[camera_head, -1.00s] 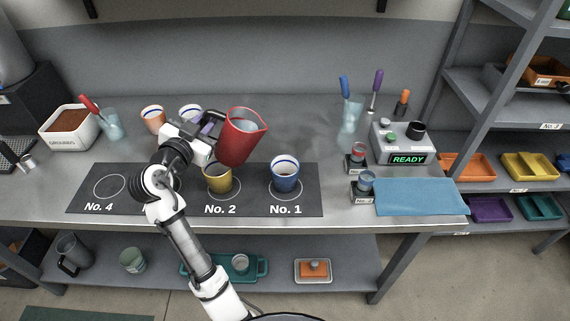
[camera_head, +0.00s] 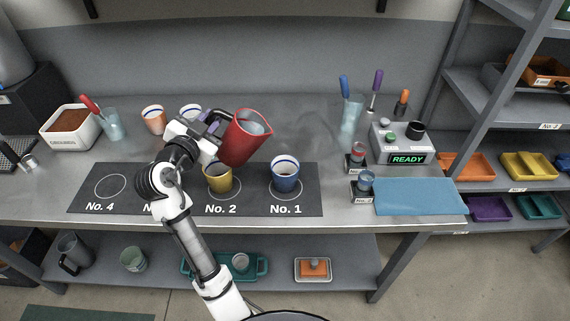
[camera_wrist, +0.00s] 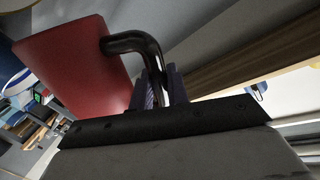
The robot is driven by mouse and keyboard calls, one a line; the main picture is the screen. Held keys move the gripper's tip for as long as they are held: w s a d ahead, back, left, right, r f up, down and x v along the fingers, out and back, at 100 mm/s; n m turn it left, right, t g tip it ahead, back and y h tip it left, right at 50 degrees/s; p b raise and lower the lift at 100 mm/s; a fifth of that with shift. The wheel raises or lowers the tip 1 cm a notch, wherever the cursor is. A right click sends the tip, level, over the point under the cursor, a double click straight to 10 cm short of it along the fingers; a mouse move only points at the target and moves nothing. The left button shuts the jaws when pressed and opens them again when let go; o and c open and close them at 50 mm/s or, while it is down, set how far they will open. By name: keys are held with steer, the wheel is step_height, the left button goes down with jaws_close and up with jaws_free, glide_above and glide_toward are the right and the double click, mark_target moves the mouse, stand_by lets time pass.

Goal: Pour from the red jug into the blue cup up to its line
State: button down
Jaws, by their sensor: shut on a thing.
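The red jug (camera_head: 241,143) is in the air above the mat, tilted to the right toward the blue cup, with pale contents showing inside its mouth. My gripper (camera_head: 212,122) is shut on the jug's dark handle; the wrist view shows the fingers (camera_wrist: 160,88) closed around the handle beside the red jug body (camera_wrist: 80,65). The blue cup (camera_head: 285,178) stands upright on the No. 1 spot, to the right of and below the jug. No stream shows between jug and cup. The cup's line and inside level are too small to tell.
A yellow cup (camera_head: 217,180) stands on No. 2, just under the jug. Orange-banded (camera_head: 154,120) and white cups stand behind. A grounds bin (camera_head: 70,127) is at left. A READY device (camera_head: 401,148) and a blue cloth (camera_head: 421,196) are at right.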

mark_target(224, 116)
steer(key=shift+s+d+r+m+p, duration=0.1)
steer(key=shift+d+r+m+p, duration=0.3)
steer(key=shift+d+m, duration=0.4)
stand_by(1.6)
steer(key=shift+s+d+r+m+y+p, duration=0.15)
steer(key=shift+d+r+m+p, duration=0.1)
steer(key=shift+d+m, duration=0.25)
steer(key=shift+w+d+r+m+y+p, duration=0.1)
steer(key=shift+d+r+m+y, duration=0.1)
steer(key=shift+d+m, duration=0.25)
stand_by(4.6)
